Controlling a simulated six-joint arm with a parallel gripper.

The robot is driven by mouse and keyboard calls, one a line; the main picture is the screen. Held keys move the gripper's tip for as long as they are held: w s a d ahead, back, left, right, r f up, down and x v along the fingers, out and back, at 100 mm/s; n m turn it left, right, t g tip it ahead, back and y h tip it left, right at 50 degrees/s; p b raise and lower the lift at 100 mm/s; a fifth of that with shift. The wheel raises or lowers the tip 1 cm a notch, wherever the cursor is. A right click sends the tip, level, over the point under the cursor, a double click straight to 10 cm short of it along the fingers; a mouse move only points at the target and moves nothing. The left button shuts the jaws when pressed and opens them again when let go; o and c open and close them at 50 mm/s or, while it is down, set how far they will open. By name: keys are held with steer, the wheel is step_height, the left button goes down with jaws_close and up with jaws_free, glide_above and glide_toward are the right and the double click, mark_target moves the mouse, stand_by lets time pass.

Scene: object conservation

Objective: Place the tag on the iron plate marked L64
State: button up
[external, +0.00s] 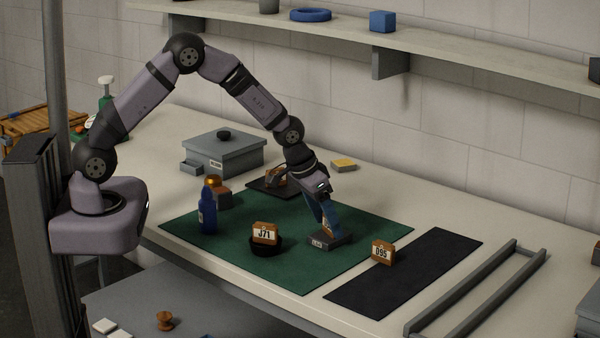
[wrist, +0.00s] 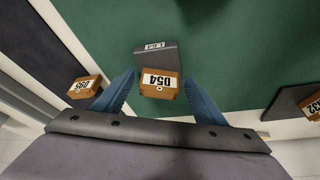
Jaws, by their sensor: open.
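The iron plate is a small dark grey block (external: 330,243) on the green mat. Its label reads L64 in the wrist view (wrist: 155,55). A brown wooden tag marked D54 (wrist: 160,92) rests on the plate, at the end near my gripper. My gripper (external: 325,222) is over the plate and points down. In the wrist view its blue fingers (wrist: 158,82) are spread, one on each side of the D54 tag, with visible gaps. In the external view a finger hides most of that tag.
A tag marked J71 (external: 265,233) sits in a black dish. A tag that seems to read 095 (external: 382,251) stands by the black mat (external: 405,277). A blue bottle (external: 208,212) and a grey lidded box (external: 224,155) stand left. Another tag (external: 276,177) is on a dark plate behind.

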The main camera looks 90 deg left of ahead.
steer(key=b+v, duration=0.3)
steer(key=v, duration=0.8)
steer(key=shift+s+d+r, duration=0.15)
steer(key=shift+s+r, duration=0.1)
steer(key=shift+r, duration=0.1)
steer(key=shift+d, duration=0.1)
steer(key=s+d+f+m+g, duration=0.1)
steer(key=s+d+f, duration=0.1)
steer(key=s+d, duration=0.3)
steer(key=s+d+f+m+g+h, duration=0.1)
steer(key=s+d, duration=0.4)
steer(key=s, duration=0.6)
steer(key=s+d+f+m+g, duration=0.2)
steer(key=s+d+f, duration=0.2)
steer(key=s, duration=0.5)
steer(key=shift+d+m+h, duration=0.3)
steer(key=shift+d, duration=0.2)
